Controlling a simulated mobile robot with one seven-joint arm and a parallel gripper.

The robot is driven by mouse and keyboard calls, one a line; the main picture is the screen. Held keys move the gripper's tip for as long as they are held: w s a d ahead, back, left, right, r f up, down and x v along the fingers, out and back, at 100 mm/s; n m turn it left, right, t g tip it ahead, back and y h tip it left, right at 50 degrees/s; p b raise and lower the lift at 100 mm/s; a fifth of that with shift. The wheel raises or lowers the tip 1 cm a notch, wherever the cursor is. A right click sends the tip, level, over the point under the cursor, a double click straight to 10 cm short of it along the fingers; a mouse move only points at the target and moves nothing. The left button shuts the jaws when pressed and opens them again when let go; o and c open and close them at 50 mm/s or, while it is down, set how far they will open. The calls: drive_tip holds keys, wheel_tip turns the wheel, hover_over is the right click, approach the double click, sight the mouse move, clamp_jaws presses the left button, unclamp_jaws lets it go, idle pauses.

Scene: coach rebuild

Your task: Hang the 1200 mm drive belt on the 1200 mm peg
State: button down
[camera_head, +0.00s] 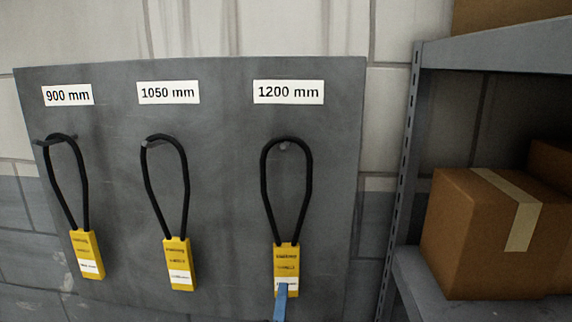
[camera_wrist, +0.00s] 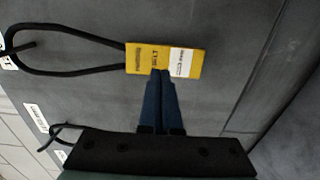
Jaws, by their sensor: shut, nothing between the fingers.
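A black drive belt loop (camera_head: 264,190) with a yellow and white tag (camera_head: 287,258) hangs below the "1200 mm" label (camera_head: 288,92) in the head view. The peg (camera_head: 285,147) shows inside the top of its loop, and the belt hangs nearly straight down. My gripper (camera_head: 282,290) is at the lower end of the tag, seen as a blue finger. In the wrist view, my gripper (camera_wrist: 160,73) has its two blue fingers together with nothing held, their tips at the edge of the yellow tag (camera_wrist: 150,57). Whether they touch it is unclear. The tag's small print is unreadable.
Similar belts hang under the "900 mm" label (camera_head: 67,95) and the "1050 mm" label (camera_head: 168,92) on the grey board (camera_head: 225,200). A metal shelf (camera_head: 402,180) with cardboard boxes (camera_head: 490,240) stands close at the right. Open board lies between the belts.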

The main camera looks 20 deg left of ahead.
sight(286, 271)
drive_tip(key=shift+b+x, duration=0.65)
drive_tip(key=shift+x, duration=1.35)
drive_tip(key=shift+b+x, duration=0.45)
drive_tip(key=shift+x, duration=0.45)
idle(0.8)
drive_tip(key=shift+p+v, duration=0.5)
drive_tip(key=shift+v, duration=0.35)
idle(3.5)
